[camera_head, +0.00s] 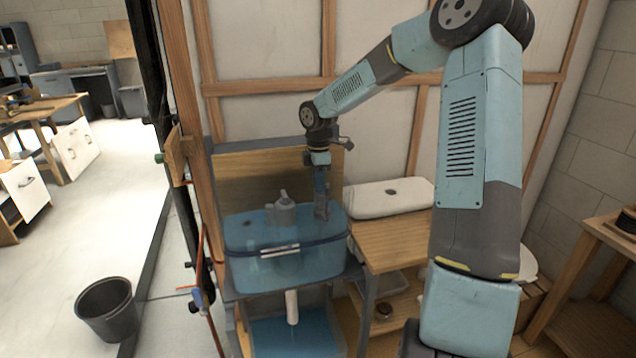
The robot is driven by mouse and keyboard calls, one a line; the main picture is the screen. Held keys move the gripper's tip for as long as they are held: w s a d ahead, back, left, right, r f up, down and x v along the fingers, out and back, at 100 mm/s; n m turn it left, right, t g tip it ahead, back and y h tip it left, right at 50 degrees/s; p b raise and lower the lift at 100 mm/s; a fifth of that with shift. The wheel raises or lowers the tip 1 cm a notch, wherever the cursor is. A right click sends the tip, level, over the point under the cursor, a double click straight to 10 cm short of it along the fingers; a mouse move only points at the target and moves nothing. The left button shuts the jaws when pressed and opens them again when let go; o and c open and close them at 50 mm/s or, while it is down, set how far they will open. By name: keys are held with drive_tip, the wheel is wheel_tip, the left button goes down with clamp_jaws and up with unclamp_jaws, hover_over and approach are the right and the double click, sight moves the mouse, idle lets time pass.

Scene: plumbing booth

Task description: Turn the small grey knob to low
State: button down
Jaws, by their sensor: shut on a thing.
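My gripper (321,214) points straight down at the right part of a translucent blue tank (250,262). Its fingers are shut, with their tips at or just inside the tank's open top. The small grey knob cannot be made out; the fingers cover the spot where they grip, so its setting cannot be read. A grey upright fitting (284,212) stands in the tank, left of my gripper and apart from it.
A white lid (385,196) lies on the wooden bench (395,243) right of the tank. A wooden back panel (245,180) stands behind the tank. A white pipe (292,306) hangs below it. A black bucket (106,308) stands on open floor at left.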

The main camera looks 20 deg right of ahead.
drive_tip(key=shift+m, duration=0.3)
drive_tip(key=m, duration=0.4)
drive_tip(key=shift+w+r, duration=0.1)
drive_tip(key=shift+w, duration=0.2)
drive_tip(key=m, duration=0.6)
drive_tip(key=shift+w+d, duration=0.2)
drive_tip(key=shift+w, duration=0.05)
drive_tip(key=m, duration=0.4)
drive_tip(key=shift+w+d, duration=0.1)
drive_tip(key=shift+d, duration=0.1)
drive_tip(key=shift+d+m, duration=0.15)
drive_tip(key=shift+m, duration=1.45)
drive_tip(key=c, duration=1.4)
unclamp_jaws()
